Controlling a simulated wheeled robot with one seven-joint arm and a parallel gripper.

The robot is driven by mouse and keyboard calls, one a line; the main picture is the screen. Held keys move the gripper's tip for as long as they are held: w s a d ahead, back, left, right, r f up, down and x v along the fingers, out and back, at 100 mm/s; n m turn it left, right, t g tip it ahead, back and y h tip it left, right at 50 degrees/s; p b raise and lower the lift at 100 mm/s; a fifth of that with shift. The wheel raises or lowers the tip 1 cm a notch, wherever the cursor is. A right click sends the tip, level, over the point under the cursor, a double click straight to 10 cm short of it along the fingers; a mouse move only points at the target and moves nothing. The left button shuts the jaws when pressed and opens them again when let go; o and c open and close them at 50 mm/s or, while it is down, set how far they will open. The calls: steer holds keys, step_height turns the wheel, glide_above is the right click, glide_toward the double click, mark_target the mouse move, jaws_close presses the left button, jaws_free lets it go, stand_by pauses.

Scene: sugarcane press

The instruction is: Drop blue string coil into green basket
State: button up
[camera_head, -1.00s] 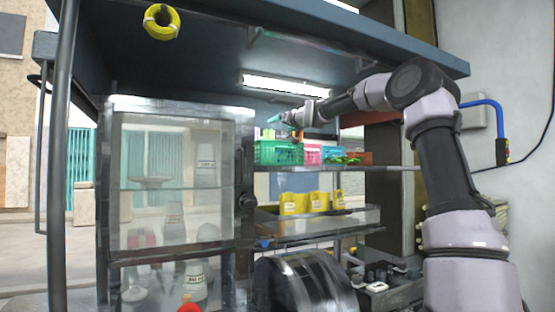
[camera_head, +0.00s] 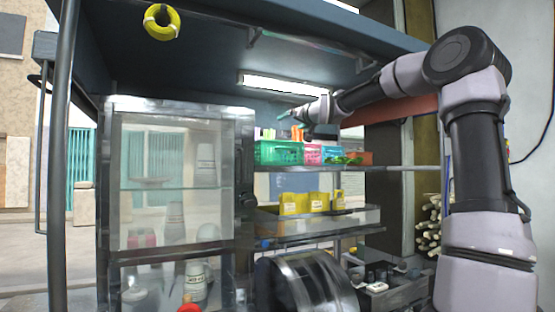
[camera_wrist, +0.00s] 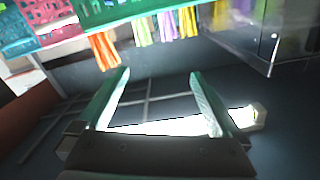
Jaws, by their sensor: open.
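The green basket (camera_head: 278,153) stands at the left end of the upper shelf, and its lattice wall shows at the top of the wrist view (camera_wrist: 98,12). My gripper (camera_head: 284,115) is above the basket, under the ceiling lamp. In the wrist view my gripper (camera_wrist: 160,75) has its two green fingers wide apart with nothing between them. I cannot make out a blue string coil in either view; the inside of the basket is hidden by its front wall in the head view.
A pink basket (camera_head: 312,154) and a blue basket (camera_head: 332,154) stand right of the green one. Yellow containers (camera_head: 294,203) sit on the shelf below. A lit lamp (camera_head: 284,85) is overhead. A yellow coil (camera_head: 161,22) hangs at upper left. A glass cabinet (camera_head: 180,190) stands left.

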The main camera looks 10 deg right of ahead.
steer(key=shift+v, duration=1.3)
